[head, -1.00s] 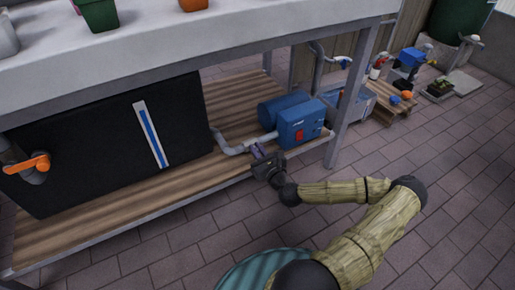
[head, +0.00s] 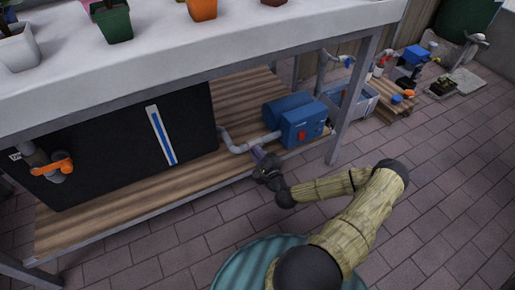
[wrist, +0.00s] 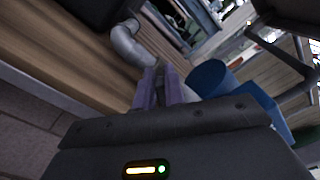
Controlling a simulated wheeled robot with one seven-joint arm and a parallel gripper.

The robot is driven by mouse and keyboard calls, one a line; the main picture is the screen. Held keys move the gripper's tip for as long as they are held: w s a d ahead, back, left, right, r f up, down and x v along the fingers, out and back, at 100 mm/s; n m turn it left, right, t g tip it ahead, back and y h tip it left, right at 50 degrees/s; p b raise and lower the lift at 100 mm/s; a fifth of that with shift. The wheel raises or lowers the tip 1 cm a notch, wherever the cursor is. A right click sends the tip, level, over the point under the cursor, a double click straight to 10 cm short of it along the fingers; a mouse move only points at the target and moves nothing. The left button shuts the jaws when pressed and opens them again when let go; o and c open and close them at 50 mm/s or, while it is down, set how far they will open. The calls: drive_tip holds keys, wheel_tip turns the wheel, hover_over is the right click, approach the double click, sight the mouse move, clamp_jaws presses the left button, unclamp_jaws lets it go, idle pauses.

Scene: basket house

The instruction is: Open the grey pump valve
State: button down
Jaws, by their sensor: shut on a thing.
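The grey pump pipe (head: 236,146) runs from the black tank to the blue pump (head: 303,126) on the lower wooden shelf. It also shows in the wrist view (wrist: 128,44). My gripper (head: 258,152) is at the front of this pipe, just left of the pump. In the wrist view its purple fingers (wrist: 161,84) are shut on a small grey part, which I take to be the grey pump valve (wrist: 160,72). The fingers hide most of the valve, so I cannot tell how far it is turned.
The black tank (head: 110,145) has an orange-handled valve (head: 53,167) at its left. The shelf's front edge (head: 150,218) and a table leg (head: 352,100) are close to the arm. Potted plants stand on the white tabletop (head: 170,40) above.

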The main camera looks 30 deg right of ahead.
drive_tip(key=n, duration=0.1)
drive_tip(key=n+p, duration=0.2)
drive_tip(key=shift+a+f+n, duration=0.25)
drive_tip(key=shift+f+n, duration=0.05)
drive_tip(key=shift+n, duration=0.1)
drive_tip(key=shift+f+n+p, duration=0.3)
drive_tip(key=shift+n+p, duration=0.2)
drive_tip(key=shift+n, duration=0.3)
drive_tip(key=shift+f+n+p, duration=0.25)
drive_tip(key=shift+n+p, duration=0.2)
drive_tip(key=shift+n, duration=0.35)
drive_tip(key=shift+s, duration=0.1)
drive_tip(key=c, duration=1.5)
unclamp_jaws()
drive_tip(key=s+p, duration=0.1)
drive_tip(key=s, duration=0.4)
drive_tip(key=s+p, duration=0.2)
drive_tip(key=s, duration=0.4)
drive_tip(key=s+p, duration=0.2)
drive_tip(key=s, duration=0.4)
drive_tip(key=shift+s+d, duration=0.15)
drive_tip(key=shift+d, duration=0.15)
